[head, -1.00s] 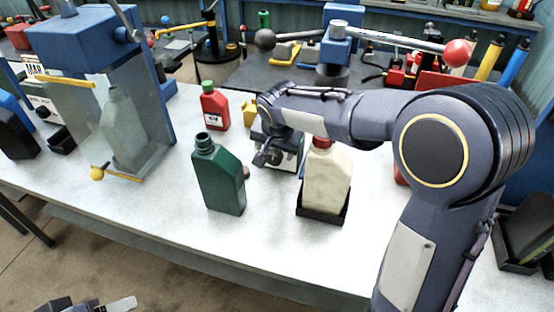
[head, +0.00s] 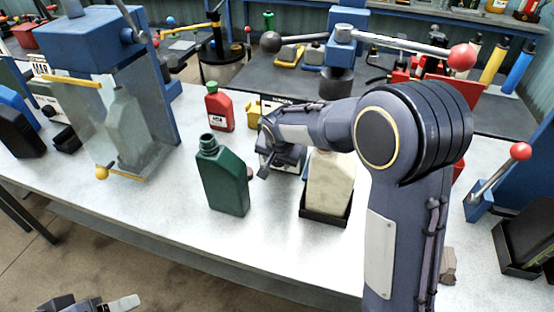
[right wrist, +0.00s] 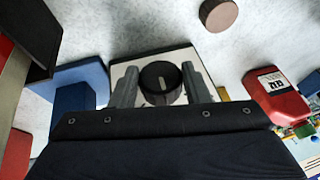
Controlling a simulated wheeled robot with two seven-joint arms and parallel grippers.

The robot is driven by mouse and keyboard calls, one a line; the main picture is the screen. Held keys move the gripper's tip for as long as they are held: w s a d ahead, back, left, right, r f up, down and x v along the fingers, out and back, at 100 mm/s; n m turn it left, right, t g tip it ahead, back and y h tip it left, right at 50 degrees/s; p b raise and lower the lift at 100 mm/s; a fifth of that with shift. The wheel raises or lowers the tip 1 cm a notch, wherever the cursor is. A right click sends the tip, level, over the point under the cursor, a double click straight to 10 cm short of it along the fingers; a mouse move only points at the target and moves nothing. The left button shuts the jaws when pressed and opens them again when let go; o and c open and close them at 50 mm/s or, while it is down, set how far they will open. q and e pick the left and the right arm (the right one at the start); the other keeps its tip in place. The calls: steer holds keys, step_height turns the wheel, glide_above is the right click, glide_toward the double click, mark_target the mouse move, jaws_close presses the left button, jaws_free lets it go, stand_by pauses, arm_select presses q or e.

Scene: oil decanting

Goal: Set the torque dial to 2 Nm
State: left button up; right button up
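The torque dial (right wrist: 160,84) is a round black knob with a pale mark, on the white face (right wrist: 122,70) of a small device. In the right wrist view my right gripper (right wrist: 159,88) has its two grey fingers apart, one on each side of the dial. I cannot make out firm contact or read any numbers. In the head view my right gripper (head: 272,165) is in front of the device (head: 291,160), which it partly hides, along with the dial. Only a bit of my left gripper (head: 118,303) shows at the bottom left edge.
A green bottle (head: 222,180) stands just left of my right gripper. A cream bottle (head: 330,185) in a black tray (head: 325,218) stands to its right. A red bottle (head: 219,108) is behind. The table's front (head: 180,210) is clear.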

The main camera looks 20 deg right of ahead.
steer(key=c, duration=0.4)
steer(key=shift+o, duration=0.2)
steer(key=shift+a+r+g+h+p, duration=0.2)
steer(key=shift+g+h+p, duration=0.1)
steer(key=shift+p, duration=0.35)
steer(key=shift+w+f+n+g+h+p, duration=0.1)
steer(key=shift+n+g+h+p, duration=0.2)
steer(key=shift+g+h+p, duration=0.35)
steer(key=o, duration=1)
steer(key=b+v, duration=0.1)
steer(key=v, duration=0.6)
steer(key=shift+s+r, duration=0.2)
steer(key=shift+r, duration=0.05)
